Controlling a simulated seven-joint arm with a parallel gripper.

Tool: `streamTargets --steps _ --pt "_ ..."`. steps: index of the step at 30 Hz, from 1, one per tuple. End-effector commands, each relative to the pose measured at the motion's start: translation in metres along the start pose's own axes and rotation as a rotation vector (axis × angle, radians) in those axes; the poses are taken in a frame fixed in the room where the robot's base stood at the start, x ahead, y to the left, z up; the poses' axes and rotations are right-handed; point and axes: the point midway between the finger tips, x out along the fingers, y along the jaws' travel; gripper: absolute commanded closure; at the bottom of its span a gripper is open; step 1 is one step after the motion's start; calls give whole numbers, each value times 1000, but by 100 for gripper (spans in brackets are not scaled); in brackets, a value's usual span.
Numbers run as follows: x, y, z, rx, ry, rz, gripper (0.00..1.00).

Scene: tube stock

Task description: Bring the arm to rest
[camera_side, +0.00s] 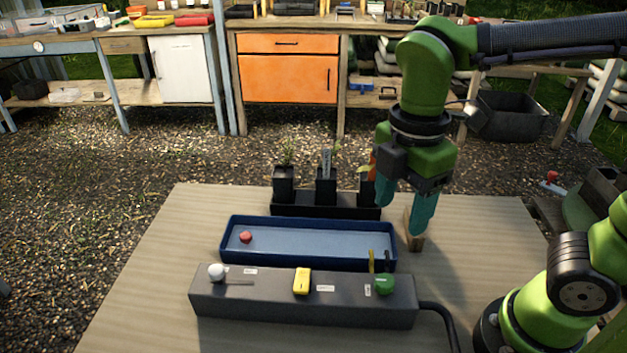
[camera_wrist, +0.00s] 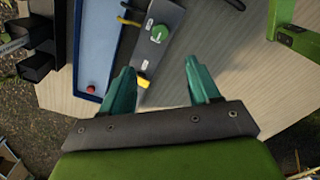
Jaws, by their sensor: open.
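My gripper (camera_side: 400,216) has two teal fingers pointing down, spread apart, over the right part of the wooden table (camera_side: 480,235). It is right of the blue tray's far right corner. In the wrist view the fingers (camera_wrist: 160,68) are apart with nothing seen between them but the grey box's end and bare tabletop.
The blue tray (camera_side: 310,243) holds a red round piece (camera_side: 245,237). In front is a grey box (camera_side: 250,305) with a white knob (camera_side: 216,272), yellow switch (camera_side: 301,281) and green knob (camera_side: 384,284). Black pots (camera_side: 326,187) stand behind the tray. The table's right side is mostly clear.

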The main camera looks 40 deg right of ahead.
Motion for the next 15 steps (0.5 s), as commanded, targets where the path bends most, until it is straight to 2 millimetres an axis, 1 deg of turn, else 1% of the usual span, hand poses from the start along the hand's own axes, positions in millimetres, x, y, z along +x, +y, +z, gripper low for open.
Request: streamTargets --steps 1,4,15 --pt "-5 0 0 0 1 1 39" --pt "-11 0 0 1 0 1 39" --pt "-12 0 0 9 0 0 39"
